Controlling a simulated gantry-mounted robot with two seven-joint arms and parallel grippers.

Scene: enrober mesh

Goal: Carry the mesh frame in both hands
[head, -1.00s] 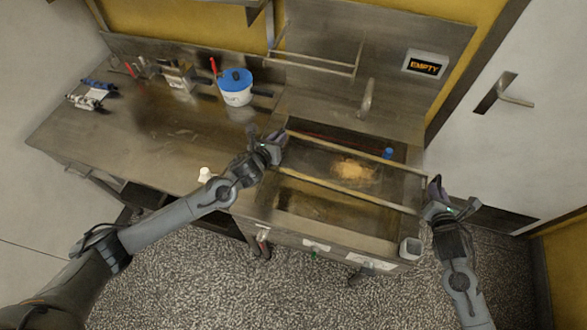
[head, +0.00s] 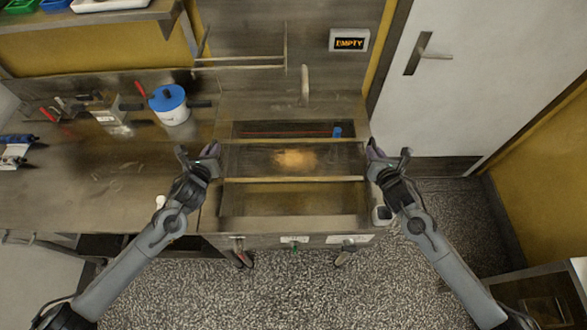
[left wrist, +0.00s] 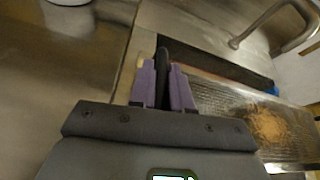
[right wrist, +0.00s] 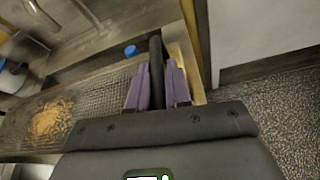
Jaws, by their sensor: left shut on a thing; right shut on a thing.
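The mesh frame (head: 255,158) is a long rectangle of grey mesh between two pale rails, with a heap of tan crumbs (head: 295,159) on it. It lies level across the sink-like basin (head: 290,205). My left gripper (head: 212,152) is shut on a dark handle at the frame's left end; the handle shows between purple fingers (left wrist: 163,85) in the left wrist view. My right gripper (head: 374,148) is shut on a dark handle at the right end, seen between purple fingers (right wrist: 157,85) in the right wrist view. I cannot tell if the frame touches the basin.
A blue-lidded white pot (head: 169,105) stands on the steel counter (head: 90,185) at left. A tap (head: 304,88) rises behind the basin. A sign reading EMPTY (head: 349,41) hangs on the back wall. A door (head: 440,80) is at right. The speckled floor in front is clear.

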